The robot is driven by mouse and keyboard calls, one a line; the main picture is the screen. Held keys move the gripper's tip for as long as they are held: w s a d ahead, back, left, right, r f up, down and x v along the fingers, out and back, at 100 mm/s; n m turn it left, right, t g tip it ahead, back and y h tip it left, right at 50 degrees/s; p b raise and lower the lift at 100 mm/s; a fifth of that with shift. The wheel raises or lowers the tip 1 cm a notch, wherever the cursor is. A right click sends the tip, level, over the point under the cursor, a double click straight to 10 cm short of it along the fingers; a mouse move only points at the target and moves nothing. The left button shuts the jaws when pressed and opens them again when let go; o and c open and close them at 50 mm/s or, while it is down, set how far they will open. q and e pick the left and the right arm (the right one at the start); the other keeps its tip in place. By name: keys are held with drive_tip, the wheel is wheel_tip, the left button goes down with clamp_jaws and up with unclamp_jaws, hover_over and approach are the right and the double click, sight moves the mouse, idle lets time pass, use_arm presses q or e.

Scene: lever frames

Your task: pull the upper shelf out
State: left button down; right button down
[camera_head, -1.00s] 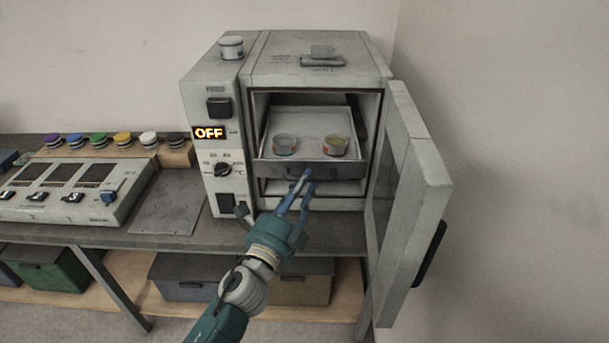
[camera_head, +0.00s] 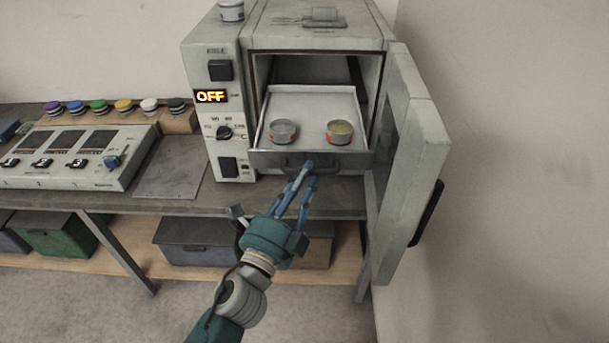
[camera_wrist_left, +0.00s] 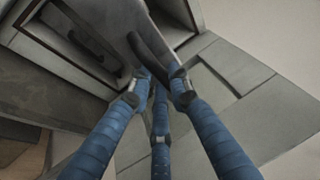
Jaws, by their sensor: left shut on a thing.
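The upper shelf (camera_head: 316,110) is a pale tray with a dark front that sticks out of the open oven (camera_head: 315,36). Two small round dishes stand on it: one grey with an orange rim (camera_head: 283,131) and one yellowish (camera_head: 339,131). My left gripper (camera_head: 306,170) has its blue fingers at the handle on the shelf's front edge. In the left wrist view the fingers (camera_wrist_left: 164,82) are shut on the dark curved handle (camera_wrist_left: 150,52). The fingers hide part of the handle in the head view. My right gripper is not in view.
The oven door (camera_head: 412,165) stands open on the right, close to the shelf. A control box (camera_head: 75,157) and several coloured knobs sit on the bench to the left. Bins (camera_head: 195,240) are below.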

use_arm(q)
drive_tip(key=c, duration=1.9)
unclamp_jaws()
drive_tip(key=shift+o, duration=0.2)
drive_tip(key=v, duration=1.2)
drive_tip(key=s+a+f+n+g+y, duration=0.2)
drive_tip(key=f+n+g, duration=0.15)
drive_tip(key=f, duration=1.05)
drive_tip(key=s+a+f+n+g+y, duration=0.1)
drive_tip(key=s+a+f+n+g, duration=0.2)
drive_tip(key=f, duration=1.1)
drive_tip(key=s+a+f+n+g+y, duration=0.15)
drive_tip(key=f+n, duration=0.35)
drive_tip(key=f, duration=0.8)
drive_tip(key=s+a+f+n+g+y, duration=0.1)
drive_tip(key=s+a+f+n+g, duration=0.2)
drive_tip(key=s+f, duration=0.4)
drive_tip(key=s+a+f+n+g+y, duration=0.1)
drive_tip(key=s+a+f+n+g, duration=0.2)
drive_tip(key=s+f, duration=0.5)
drive_tip(key=s+a+f+n+g+y, duration=0.1)
drive_tip(key=s+a+f+n+g, duration=0.2)
drive_tip(key=s, duration=1.2)
wheel_tip(320, 180, down, 5)
drive_tip(key=shift+a+r, duration=0.1)
drive_tip(key=shift+a, duration=1.05)
